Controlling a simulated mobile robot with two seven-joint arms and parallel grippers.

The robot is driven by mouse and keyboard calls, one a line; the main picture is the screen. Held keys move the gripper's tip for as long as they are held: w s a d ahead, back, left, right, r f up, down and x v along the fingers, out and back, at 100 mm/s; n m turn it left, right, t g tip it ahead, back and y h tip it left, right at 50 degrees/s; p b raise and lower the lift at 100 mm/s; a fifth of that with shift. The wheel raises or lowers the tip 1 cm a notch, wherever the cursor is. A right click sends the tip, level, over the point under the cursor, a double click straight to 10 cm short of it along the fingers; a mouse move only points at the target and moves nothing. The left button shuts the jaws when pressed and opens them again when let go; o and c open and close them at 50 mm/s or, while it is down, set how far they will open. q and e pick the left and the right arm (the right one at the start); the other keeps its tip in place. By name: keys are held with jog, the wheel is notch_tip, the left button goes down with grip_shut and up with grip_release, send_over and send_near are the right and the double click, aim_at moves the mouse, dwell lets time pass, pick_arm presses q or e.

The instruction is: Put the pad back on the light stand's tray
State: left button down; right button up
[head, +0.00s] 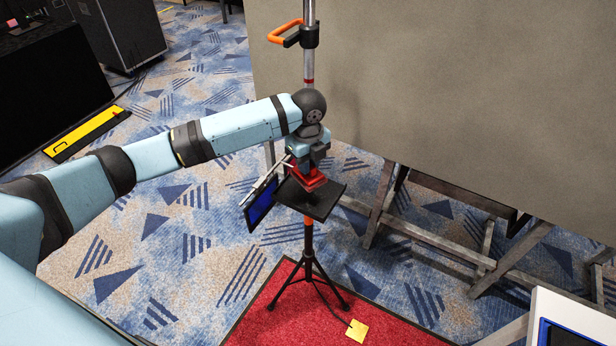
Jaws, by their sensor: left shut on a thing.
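The pad (262,204) is a thin dark panel with a blue face. It hangs steeply tilted just left of the tray. My left gripper (288,164) is shut on the pad near its upper right edge; the exact contact is small and partly hidden. The light stand's black tray (327,203) is flat and sits on the stand's pole above the tripod (308,268), just below and right of my gripper. Its top looks mostly bare around a red part (308,181) under my wrist. Whether the pad touches the tray's edge, I cannot tell. My right gripper is not in view.
The stand's pole (309,65) with an orange handle (285,31) rises behind my left wrist. A large grey panel (440,90) on trestle legs (430,240) stands close on the right. A yellow tag (357,330) lies on the red mat (275,320).

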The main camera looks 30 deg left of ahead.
aim_at(308, 179)
pick_arm(q)
jog(key=shift+f, duration=2.9)
jog(key=c, duration=1.1)
grip_release()
jog(key=shift+f, duration=0.1)
jog(key=shift+o, duration=0.2)
